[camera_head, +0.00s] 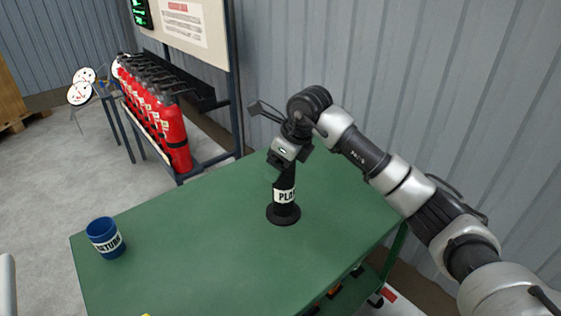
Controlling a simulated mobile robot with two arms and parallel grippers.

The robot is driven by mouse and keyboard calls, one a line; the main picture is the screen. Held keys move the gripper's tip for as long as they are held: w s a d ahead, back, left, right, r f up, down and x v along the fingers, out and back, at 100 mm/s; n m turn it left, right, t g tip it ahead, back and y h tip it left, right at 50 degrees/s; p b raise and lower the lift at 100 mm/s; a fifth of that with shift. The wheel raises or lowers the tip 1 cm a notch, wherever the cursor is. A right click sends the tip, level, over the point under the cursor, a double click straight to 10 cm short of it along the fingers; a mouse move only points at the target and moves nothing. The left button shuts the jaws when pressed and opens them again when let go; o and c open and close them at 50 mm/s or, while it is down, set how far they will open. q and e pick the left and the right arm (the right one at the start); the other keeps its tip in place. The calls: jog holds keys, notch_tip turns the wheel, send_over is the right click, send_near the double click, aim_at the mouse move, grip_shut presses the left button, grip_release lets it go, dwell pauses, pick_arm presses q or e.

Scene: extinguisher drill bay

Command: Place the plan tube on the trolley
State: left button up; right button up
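The plan tube (285,196) is black with a white label that reads "PLA…". It stands upright on its wide round foot on the green top of the trolley (200,240), toward the back right. My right gripper (277,169) reaches in from the right and is at the upper part of the tube, hiding its top. Whether the fingers are closed on the tube or just around it cannot be seen. My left gripper is out of view.
A blue cup (105,238) with a white label stands at the trolley's left end. Several red extinguishers (165,125) stand on a rack behind it at the left. A grey corrugated wall (400,80) rises behind. The trolley's middle and front are mostly clear.

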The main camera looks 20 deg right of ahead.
jog(key=shift+r, duration=0.15)
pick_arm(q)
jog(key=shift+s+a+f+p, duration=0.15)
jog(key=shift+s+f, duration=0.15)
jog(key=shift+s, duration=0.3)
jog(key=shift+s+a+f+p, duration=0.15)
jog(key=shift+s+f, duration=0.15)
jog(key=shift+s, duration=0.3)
pick_arm(e)
jog(key=v, duration=1.2)
